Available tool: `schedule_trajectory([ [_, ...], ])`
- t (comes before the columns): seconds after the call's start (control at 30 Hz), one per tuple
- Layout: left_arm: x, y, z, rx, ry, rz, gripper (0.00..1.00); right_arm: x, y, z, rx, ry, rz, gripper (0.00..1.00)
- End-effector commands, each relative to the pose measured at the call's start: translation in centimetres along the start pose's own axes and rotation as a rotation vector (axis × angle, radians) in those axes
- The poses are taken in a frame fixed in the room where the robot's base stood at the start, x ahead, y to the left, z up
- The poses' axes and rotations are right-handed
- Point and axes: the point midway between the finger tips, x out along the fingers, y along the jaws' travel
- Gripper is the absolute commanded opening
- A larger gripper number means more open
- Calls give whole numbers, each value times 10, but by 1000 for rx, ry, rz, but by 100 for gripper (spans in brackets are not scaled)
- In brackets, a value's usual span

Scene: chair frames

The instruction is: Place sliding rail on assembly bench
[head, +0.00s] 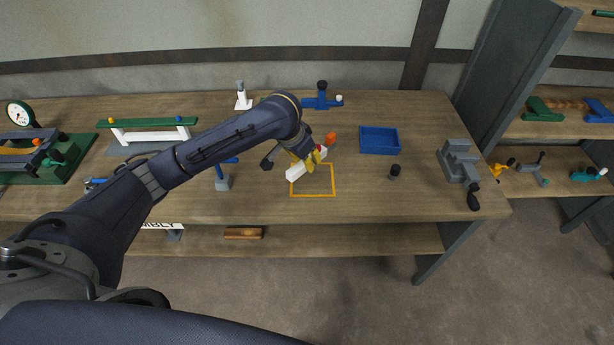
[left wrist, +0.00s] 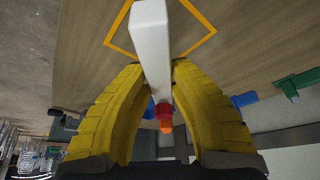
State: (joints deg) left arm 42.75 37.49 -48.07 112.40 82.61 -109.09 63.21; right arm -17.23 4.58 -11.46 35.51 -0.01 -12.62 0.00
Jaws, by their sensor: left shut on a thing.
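A white bar, which I take as the sliding rail (head: 299,174), is held by my left gripper (head: 314,160) over the left part of the orange square outline (head: 335,182) on the assembly bench (head: 400,205). In the left wrist view the white bar (left wrist: 151,45) runs between the yellow fingers (left wrist: 158,85), which are shut on it. A red part (left wrist: 164,109) shows at its near end. I cannot tell whether the bar touches the bench. My right gripper is not in view.
An orange piece (head: 331,138) stands just behind the gripper. A blue tray (head: 379,141) and a small dark knob (head: 394,171) are to the right. A grey stepped fixture (head: 458,160) is near the bench's right end. A blue clamp (head: 321,98) stands at the back.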

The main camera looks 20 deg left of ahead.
Motion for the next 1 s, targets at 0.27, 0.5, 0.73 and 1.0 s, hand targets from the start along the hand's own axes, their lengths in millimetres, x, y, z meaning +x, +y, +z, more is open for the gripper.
schedule_trajectory([
  [0.27,30,0,12,0,0,1,0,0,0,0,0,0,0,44],
  [0.5,38,1,16,0,0,2,0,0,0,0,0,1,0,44],
  [0.73,62,0,26,-1,-1,2,0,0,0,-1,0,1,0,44],
  [1.0,68,0,28,1,1,0,0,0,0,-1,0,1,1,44],
])
